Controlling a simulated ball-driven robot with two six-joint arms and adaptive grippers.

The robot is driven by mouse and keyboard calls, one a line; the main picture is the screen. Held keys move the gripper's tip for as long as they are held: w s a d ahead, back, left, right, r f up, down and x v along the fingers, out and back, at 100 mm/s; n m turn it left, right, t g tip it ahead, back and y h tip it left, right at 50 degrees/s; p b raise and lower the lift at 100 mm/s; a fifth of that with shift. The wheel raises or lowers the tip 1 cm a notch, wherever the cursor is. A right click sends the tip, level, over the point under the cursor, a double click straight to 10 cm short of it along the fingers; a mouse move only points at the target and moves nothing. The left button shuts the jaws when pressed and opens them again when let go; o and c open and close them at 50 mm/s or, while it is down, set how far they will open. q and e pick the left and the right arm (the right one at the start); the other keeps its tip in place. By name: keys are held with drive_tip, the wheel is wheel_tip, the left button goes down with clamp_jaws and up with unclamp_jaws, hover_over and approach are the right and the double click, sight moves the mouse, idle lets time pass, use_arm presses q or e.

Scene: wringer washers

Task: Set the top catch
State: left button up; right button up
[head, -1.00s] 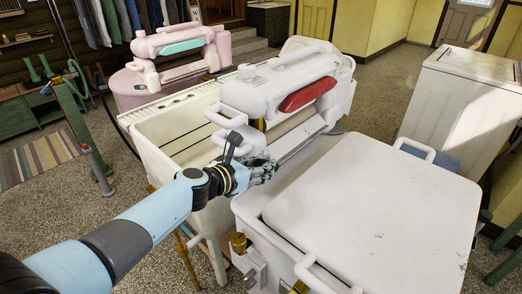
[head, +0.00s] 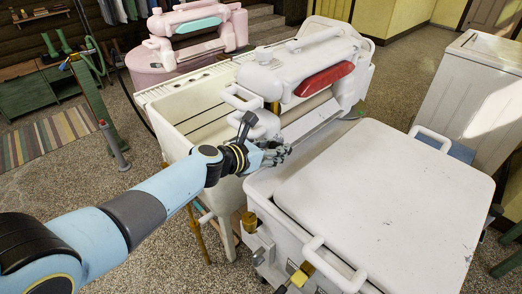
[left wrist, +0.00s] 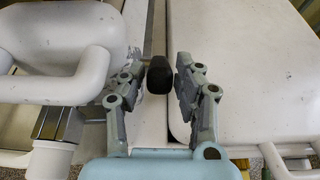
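The white wringer (head: 310,62) with a red panel (head: 323,79) stands over the gap between a cream tub and the white washer. My left gripper (head: 278,153) is at the wringer's near end, by the washer lid's left edge. In the left wrist view, the fingers (left wrist: 160,82) are apart on either side of a small black knob (left wrist: 159,75). A gap shows on the right of the knob; contact on its left is unclear. I cannot tell whether this knob is the top catch. My right gripper is out of view.
The washer's white lid (head: 390,190) lies to the right of my left gripper. The cream tub (head: 195,125) is to the left. A white loop handle (left wrist: 60,75) is close to the left finger. A pink wringer washer (head: 195,30) stands behind.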

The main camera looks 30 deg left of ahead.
use_arm(q)
drive_tip(key=v, duration=1.1)
drive_tip(key=shift+r, duration=0.15)
drive_tip(key=shift+s, duration=0.1)
